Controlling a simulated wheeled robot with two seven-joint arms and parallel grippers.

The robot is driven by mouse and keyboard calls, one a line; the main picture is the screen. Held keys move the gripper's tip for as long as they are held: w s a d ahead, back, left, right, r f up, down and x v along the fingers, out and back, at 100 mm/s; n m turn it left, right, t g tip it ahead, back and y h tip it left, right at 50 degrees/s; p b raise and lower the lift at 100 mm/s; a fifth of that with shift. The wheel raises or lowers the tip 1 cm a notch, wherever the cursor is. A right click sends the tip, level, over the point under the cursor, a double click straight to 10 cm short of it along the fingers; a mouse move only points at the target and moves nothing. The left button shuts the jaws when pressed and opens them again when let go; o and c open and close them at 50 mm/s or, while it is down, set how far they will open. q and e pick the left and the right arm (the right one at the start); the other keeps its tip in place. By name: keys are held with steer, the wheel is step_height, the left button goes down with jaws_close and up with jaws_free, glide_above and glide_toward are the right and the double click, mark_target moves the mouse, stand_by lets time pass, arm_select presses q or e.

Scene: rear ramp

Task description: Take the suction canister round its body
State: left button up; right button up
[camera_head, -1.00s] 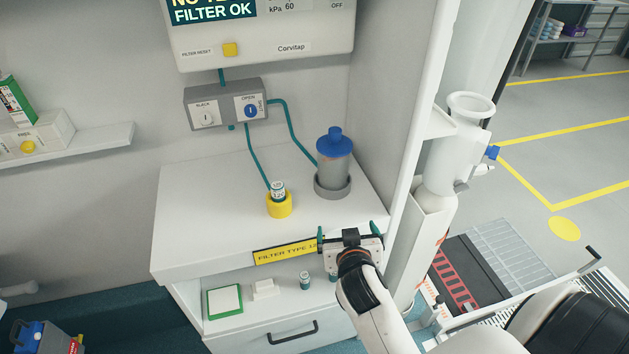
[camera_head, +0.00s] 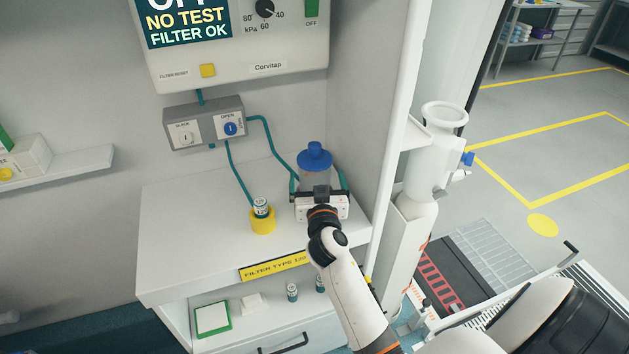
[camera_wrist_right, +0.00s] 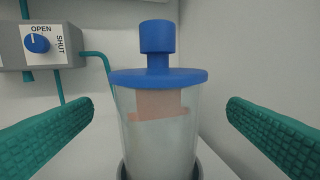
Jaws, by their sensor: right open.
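The suction canister (camera_head: 315,163) stands upright near the right end of the white counter, a clear body under a blue lid. In the right wrist view the canister (camera_wrist_right: 158,130) is centred, its base in a grey ring holder (camera_wrist_right: 199,172). My right gripper (camera_head: 319,183) is at the canister's near side. Its green fingers are open, one on each side of the body with a gap at both sides (camera_wrist_right: 158,122). In the head view the gripper hides the lower body and the holder. My left gripper is not in view.
A small filter in a yellow holder (camera_head: 262,224) stands left of the canister. A teal hose (camera_head: 280,150) runs from the valve box (camera_head: 204,123) down behind the canister. The side wall (camera_head: 372,110) is close on the right. The counter's left part (camera_head: 190,220) is clear.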

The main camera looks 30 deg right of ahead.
mark_target(315, 165)
steer(key=x, duration=0.1)
steer(key=p+x, duration=0.1)
steer(key=x, duration=0.2)
steer(key=shift+w+d+r+p, duration=0.1)
steer(key=shift+w+r+p, duration=0.2)
steer(key=shift+r, duration=0.05)
steer(key=shift+w+d+f, duration=0.1)
steer(key=shift+w, duration=0.1)
steer(key=shift+c, duration=0.4)
steer(key=c, duration=1.4)
